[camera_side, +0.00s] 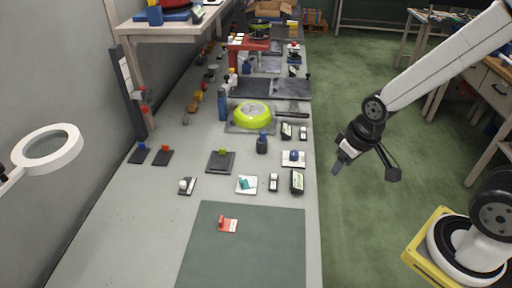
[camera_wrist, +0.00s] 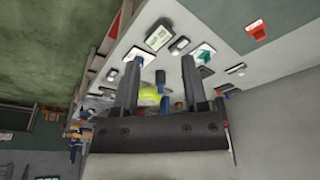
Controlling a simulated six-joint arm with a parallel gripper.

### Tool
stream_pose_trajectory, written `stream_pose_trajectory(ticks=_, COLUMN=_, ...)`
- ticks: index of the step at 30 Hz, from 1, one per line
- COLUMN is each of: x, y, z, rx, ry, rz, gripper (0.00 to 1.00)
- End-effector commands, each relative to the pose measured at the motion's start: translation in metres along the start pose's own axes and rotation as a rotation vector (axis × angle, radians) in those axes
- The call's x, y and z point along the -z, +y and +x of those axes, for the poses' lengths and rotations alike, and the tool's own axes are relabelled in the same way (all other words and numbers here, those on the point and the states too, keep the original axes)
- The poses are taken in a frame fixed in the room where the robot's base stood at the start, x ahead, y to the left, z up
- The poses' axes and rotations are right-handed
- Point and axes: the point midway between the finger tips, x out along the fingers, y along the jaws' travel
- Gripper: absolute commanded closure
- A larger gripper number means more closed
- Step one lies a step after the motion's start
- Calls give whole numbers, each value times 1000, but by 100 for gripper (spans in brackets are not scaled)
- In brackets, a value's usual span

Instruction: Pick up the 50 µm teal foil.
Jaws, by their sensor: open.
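The teal foil (camera_side: 244,183) lies on a small white square plate (camera_side: 253,190) on the bench, behind the dark green mat. In the wrist view the teal foil (camera_wrist: 206,57) shows near the tip of the right finger, partly on its white plate. Its thickness cannot be read. My gripper (camera_side: 364,170) is off the bench's right edge, over the green floor, well to the right of the foil. In the wrist view my gripper (camera_wrist: 161,63) has its two fingers wide apart with nothing held between them.
A blue piece on a white plate (camera_side: 293,157), dark labelled boxes (camera_side: 297,181) and a grey-white item (camera_side: 273,183) stand close around the foil. A lime-green pan (camera_side: 252,115) sits farther back.

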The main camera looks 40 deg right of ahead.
Motion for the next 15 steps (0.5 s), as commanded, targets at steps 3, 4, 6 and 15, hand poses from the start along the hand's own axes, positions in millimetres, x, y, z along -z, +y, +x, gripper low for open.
stream_pose_trajectory(ticks=3, x=0, y=0, z=0, rx=0, ry=0, rz=0, gripper=47)
stream_pose_trajectory(ticks=4, x=0, y=0, z=0, rx=0, ry=0, rz=0, gripper=47)
stream_pose_trajectory(ticks=6, x=0, y=0, z=0, rx=0, ry=0, rz=0, gripper=47)
stream_pose_trajectory(ticks=15, x=0, y=-2, z=5, rx=-15, ry=-32, rz=-73, gripper=47)
